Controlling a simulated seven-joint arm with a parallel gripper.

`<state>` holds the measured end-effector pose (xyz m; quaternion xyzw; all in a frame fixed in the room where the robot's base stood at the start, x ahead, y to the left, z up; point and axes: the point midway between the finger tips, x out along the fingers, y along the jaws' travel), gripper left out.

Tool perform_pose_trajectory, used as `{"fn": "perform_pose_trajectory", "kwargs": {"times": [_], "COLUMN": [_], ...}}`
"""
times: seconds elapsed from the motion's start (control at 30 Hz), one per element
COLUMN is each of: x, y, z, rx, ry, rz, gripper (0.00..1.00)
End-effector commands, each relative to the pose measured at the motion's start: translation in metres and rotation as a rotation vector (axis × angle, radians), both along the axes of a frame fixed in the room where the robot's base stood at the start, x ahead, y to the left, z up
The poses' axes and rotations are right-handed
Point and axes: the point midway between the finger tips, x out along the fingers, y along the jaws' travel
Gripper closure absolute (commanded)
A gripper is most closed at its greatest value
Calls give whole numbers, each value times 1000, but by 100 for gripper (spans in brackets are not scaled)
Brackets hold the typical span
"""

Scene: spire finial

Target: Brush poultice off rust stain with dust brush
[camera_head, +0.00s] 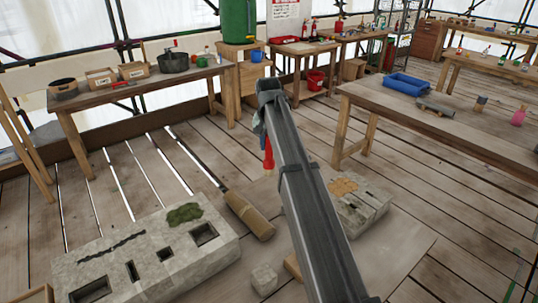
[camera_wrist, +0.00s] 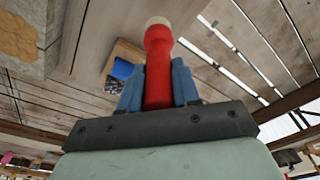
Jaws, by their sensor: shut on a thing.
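My gripper (camera_wrist: 157,80) is shut on a red handle with a pale tip, which I take to be the dust brush (camera_wrist: 158,45); its bristles are not clear. In the head view the red brush (camera_head: 268,155) hangs below the end of my arm, above the floor. A grey stone block (camera_head: 372,205) sits to the right of my arm, partly hidden by it. An orange-tan patch (camera_head: 343,187) lies on its top; I cannot tell poultice from rust stain there. The patch (camera_wrist: 18,38) also shows at the wrist view's upper left. The brush is apart from it.
A larger stone block (camera_head: 130,262) with square holes and a mossy patch (camera_head: 184,214) lies at lower left. A wooden-handled tool (camera_head: 248,214) lies behind it. A small stone cube (camera_head: 264,278) is near my arm. Tables (camera_head: 425,122) stand at the right and back.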

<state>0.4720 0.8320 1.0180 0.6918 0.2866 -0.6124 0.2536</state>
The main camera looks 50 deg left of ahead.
Motion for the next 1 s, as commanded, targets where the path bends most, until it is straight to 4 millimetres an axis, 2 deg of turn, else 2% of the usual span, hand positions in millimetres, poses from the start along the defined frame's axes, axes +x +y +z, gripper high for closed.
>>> {"fn": "perform_pose_trajectory", "kwargs": {"times": [0.1, 0.2, 0.37, 0.57, 0.8, 1.0], "x": [1, 5, 31, 93, 161, 199], "y": [1, -2, -17, -59, -122, -166], "z": [17, 25, 31, 40, 53, 62], "rx": [0, 0, 0, 9, 24, 34], "ry": [0, 0, -1, -5, -13, -14], "rz": [0, -5, -38, -118, -218, -276], "gripper": [100, 100, 100, 100, 100, 100]}}
